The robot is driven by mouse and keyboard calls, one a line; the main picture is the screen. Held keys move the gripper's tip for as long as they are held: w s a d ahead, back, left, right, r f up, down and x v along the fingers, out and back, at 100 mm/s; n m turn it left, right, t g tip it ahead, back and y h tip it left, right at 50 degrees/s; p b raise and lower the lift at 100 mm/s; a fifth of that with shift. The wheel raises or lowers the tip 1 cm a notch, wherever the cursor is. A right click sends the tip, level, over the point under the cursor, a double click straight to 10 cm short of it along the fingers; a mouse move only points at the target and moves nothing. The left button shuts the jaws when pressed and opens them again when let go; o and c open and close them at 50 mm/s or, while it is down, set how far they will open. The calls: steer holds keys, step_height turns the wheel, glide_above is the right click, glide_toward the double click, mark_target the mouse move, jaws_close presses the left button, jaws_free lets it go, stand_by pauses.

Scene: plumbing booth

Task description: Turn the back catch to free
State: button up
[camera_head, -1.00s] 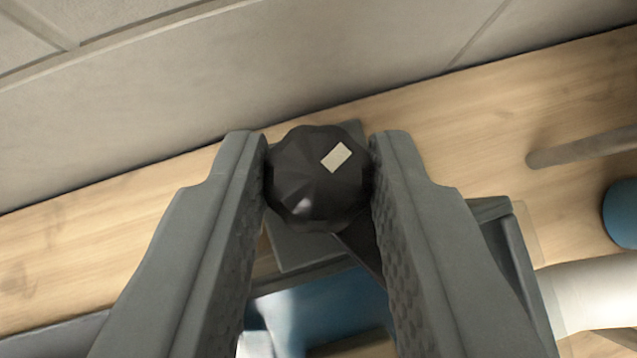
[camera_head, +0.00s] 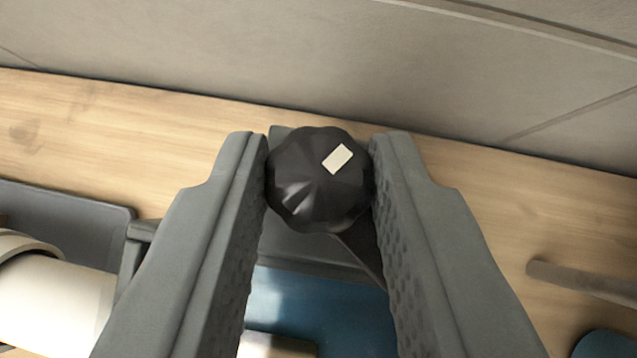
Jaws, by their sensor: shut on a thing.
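The back catch has a black faceted knob (camera_head: 312,205) with a small pale mark on its top. My gripper (camera_head: 319,180) is shut on the knob, one finger against each side. A dark arm of the catch (camera_head: 362,250) reaches from under the knob toward the lower right, partly hidden by the right finger. A dark grey plate (camera_head: 300,248) lies beneath the knob. Whether the catch overlaps the part below it cannot be told.
A grey wall (camera_head: 300,55) runs behind the wooden bench top (camera_head: 110,115). A blue surface (camera_head: 315,305) lies below the knob between the fingers. A white pipe (camera_head: 55,300) is at the lower left. A grey rod (camera_head: 580,280) and a blue round thing (camera_head: 603,345) are at the right.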

steer(key=n+y, duration=0.2)
steer(key=n, duration=0.1)
steer(key=n+y, duration=0.2)
steer(key=shift+d+f+g, duration=0.1)
steer(key=shift+d+g, duration=0.15)
steer(key=shift+g, duration=0.05)
steer(key=shift+n, duration=0.3)
steer(key=o, duration=1)
steer(key=v, duration=1.7)
steer(key=shift+d+r, duration=0.2)
steer(key=shift+d, duration=0.05)
